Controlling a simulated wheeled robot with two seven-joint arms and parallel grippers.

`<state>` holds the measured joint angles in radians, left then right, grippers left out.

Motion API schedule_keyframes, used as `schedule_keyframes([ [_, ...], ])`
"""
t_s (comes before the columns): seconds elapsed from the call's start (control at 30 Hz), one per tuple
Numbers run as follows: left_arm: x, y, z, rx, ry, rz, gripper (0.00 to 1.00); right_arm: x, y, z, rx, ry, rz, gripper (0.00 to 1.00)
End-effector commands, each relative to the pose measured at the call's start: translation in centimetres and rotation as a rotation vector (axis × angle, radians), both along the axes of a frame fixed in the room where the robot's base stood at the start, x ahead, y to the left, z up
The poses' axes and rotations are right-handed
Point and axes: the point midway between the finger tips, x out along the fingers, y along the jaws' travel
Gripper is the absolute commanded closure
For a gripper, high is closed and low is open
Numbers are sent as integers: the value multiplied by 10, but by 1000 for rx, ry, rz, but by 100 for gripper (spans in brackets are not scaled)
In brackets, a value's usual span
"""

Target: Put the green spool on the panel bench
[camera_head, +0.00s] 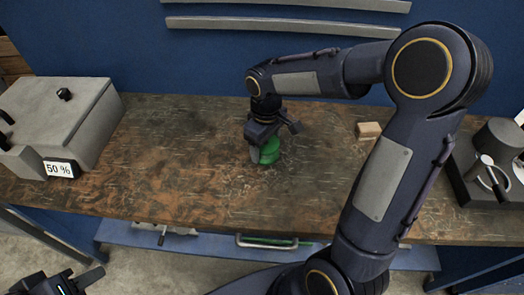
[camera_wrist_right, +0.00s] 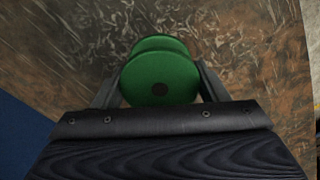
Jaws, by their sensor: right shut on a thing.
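The green spool (camera_head: 269,151) is at the middle of the brown wooden bench top (camera_head: 180,150), under my right gripper. I cannot tell whether the spool touches the bench top. My left gripper (camera_head: 75,280) is at the lower left corner, below the bench's front edge, with its fingers apart and nothing between them.
A grey box (camera_head: 62,122) with a "50 %" display stands at the left of the bench. A small wooden block (camera_head: 368,130) lies right of the spool. A dark device (camera_head: 490,165) stands at the right end. The bench middle is mostly clear; a blue panel rises behind.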

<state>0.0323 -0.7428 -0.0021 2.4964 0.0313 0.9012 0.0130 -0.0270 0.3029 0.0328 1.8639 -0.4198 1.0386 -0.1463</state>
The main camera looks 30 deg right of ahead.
Motion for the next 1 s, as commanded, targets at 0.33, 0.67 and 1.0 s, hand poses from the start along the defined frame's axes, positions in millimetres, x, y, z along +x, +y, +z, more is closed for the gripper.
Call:
schedule_keyframes([
  [0.33, 0, 0, 0, 0, 0, 0, 64, 12, 5, -35, -1, 3, 0, 57],
  [0.67, 0, 0, 0, 0, 0, 0, 64, 12, 5, -46, 0, -2, 0, 57],
  [1.0, 0, 0, -3, 0, 0, 0, 64, 12, 5, -49, 0, -1, 0, 14],
])
